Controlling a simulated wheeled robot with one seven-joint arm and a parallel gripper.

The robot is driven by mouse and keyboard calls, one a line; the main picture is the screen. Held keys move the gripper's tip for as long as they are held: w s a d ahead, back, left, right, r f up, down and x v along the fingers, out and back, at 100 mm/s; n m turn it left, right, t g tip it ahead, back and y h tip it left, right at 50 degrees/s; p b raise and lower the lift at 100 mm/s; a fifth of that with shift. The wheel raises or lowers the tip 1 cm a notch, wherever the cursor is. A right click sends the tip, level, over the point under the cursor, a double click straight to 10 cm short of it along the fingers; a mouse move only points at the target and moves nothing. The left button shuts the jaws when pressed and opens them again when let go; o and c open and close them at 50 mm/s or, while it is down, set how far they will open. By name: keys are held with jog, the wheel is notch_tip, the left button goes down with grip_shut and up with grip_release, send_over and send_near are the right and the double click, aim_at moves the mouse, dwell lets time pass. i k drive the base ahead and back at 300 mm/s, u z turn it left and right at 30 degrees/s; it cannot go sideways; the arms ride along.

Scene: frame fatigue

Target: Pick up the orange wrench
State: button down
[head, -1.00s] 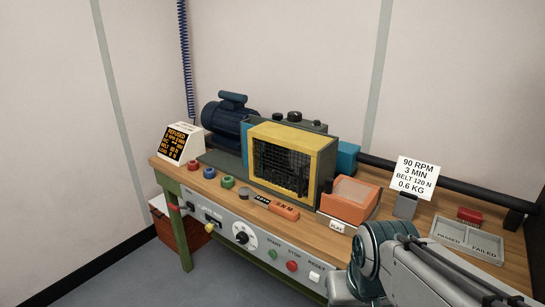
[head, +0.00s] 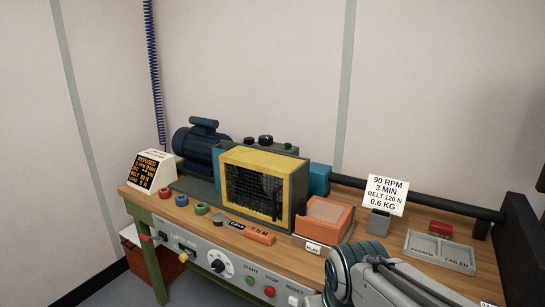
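The orange wrench (head: 259,237) lies on the wooden workbench top near its front edge, in front of the yellow-framed mesh guard (head: 230,195). It has a dark section at its left end and dark lettering on its orange body. My arm reaches in from the lower right of the head view, to the right of the wrench and apart from it. My gripper is outside the picture, so its state is hidden.
An orange box (head: 323,218) stands right of the wrench. Coloured rings (head: 201,208) lie to its left. Buttons and a dial (head: 218,266) line the bench front. A sign (head: 386,194) and a grey sorting tray (head: 440,253) are farther right.

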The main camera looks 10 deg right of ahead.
aim_at(265, 237)
jog(key=u, duration=1.35)
jog(key=i, duration=2.35)
jog(key=z, duration=3.2)
